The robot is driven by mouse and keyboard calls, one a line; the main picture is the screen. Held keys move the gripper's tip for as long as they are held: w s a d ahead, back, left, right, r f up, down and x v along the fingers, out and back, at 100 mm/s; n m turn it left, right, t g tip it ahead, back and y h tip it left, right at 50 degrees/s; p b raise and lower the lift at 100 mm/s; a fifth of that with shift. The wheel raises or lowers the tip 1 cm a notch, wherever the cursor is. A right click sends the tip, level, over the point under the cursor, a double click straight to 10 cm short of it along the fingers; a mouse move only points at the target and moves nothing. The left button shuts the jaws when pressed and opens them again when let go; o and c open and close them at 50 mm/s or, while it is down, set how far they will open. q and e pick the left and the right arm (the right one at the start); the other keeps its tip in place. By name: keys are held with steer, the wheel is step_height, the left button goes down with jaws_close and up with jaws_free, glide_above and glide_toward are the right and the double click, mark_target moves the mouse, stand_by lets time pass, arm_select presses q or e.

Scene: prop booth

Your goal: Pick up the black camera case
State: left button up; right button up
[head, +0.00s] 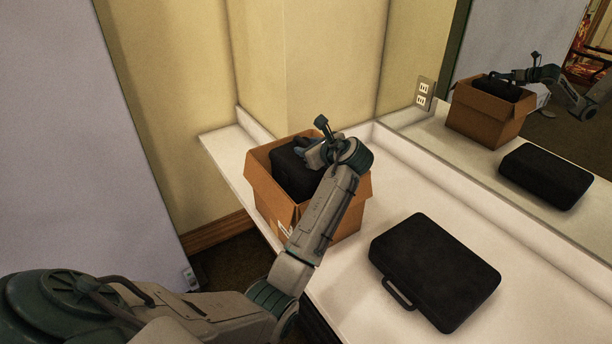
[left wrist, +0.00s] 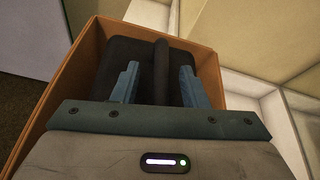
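A black case (head: 289,172) stands inside an open cardboard box (head: 264,193); its lower part is hidden by the box. In the left wrist view, the case (left wrist: 120,58) has a dark handle (left wrist: 161,62) across its top. My left gripper (head: 318,153) is over the box. In the left wrist view, its two blue-grey fingers (left wrist: 159,74) are apart, one on each side of the handle, with gaps showing. A second, flat black case (head: 436,268) with a handle lies on the counter. I cannot tell by looks which one is the camera case. My right gripper is not in view.
The white counter (head: 392,190) runs along the wall, with free room between box and flat case. A mirror (head: 540,120) at the right reflects the box, flat case and arm. A grey panel (head: 75,140) stands at the left.

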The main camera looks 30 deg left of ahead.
arm_select(q)
steer(key=shift+w+a+f, duration=0.1)
steer(key=shift+a+f, duration=0.05)
jaws_close()
stand_by(1.3)
